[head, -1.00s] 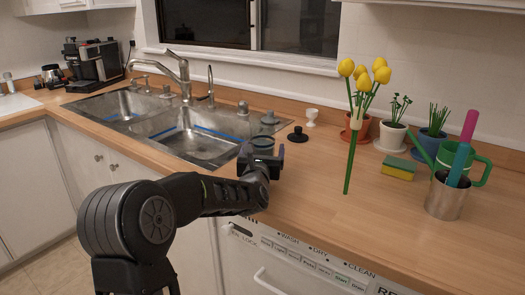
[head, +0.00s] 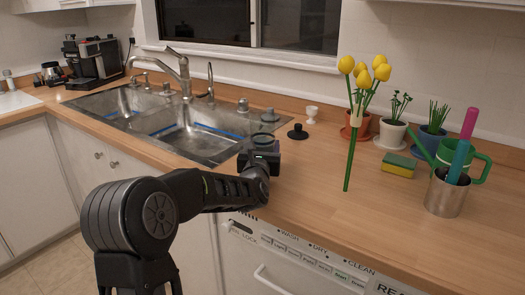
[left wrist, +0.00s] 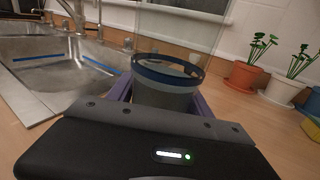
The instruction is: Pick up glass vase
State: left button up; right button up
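A clear round glass piece with a dark blue rim, which I take to be the glass vase (left wrist: 165,98), stands between the purple fingers of my left gripper (left wrist: 164,104) in the left wrist view. Faint clear edges rise above its rim. The fingers lie against both of its sides. In the head view the vase (head: 263,138) shows only as a dark ring beyond my left gripper (head: 262,154), at the counter's front near the sink. Its lower part is hidden by the gripper. My right gripper is not in view.
The sink (head: 195,135) lies to the left. A black stopper (head: 298,132) and a white egg cup (head: 311,114) stand behind. Yellow tulips (head: 362,80), potted plants (head: 391,133), a sponge (head: 398,165) and a metal cup (head: 446,196) are right. The counter's front right is clear.

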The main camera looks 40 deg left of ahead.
aim_at(264, 113)
pick_arm(q)
grip_shut()
dwell(0.4)
jog(key=shift+r, duration=0.3)
jog(key=shift+r+p, duration=0.3)
jog(key=shift+r, duration=4.5)
